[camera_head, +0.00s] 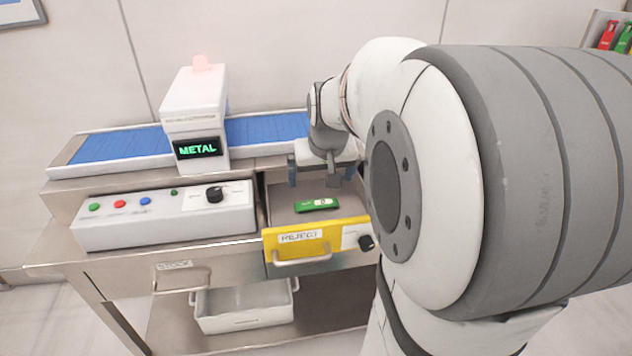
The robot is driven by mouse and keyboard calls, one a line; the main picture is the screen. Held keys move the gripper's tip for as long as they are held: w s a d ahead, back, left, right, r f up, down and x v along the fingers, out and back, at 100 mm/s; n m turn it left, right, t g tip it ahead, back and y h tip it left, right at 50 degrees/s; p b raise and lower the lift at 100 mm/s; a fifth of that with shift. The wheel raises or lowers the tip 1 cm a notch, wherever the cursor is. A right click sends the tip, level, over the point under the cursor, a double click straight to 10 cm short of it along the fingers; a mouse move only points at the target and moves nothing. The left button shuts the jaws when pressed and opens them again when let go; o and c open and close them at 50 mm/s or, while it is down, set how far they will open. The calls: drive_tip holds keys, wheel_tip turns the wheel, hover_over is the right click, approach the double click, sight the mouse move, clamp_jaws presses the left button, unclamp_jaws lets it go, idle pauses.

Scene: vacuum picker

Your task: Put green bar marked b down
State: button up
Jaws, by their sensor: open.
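The green bar (317,205) lies in the open drawer with the yellow front labelled REJECT (318,240). It has a pale patch near its right end; a letter on it is too small to read. My gripper (316,180) is above the back part of the drawer, pointing down, with its two fingers apart. It is clear of the bar and holds nothing. My own arm fills the right side of the view and hides the right end of the drawer's surroundings.
A blue conveyor (120,146) runs behind, through a white detector (195,105) showing METAL. A control box (165,215) with coloured buttons and a black knob stands left of the drawer. A white bin (245,308) sits below. Coloured bars stand on a shelf (590,25) at the upper right.

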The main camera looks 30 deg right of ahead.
drive_tip(key=s+a+f+n+g+y+p, duration=0.1)
drive_tip(key=s+a+n+p, duration=0.1)
drive_tip(key=s+a, duration=1.1)
drive_tip(key=shift+s+f+n+g, duration=0.4)
drive_tip(key=shift+s+n, duration=0.2)
drive_tip(key=shift+s, duration=0.7)
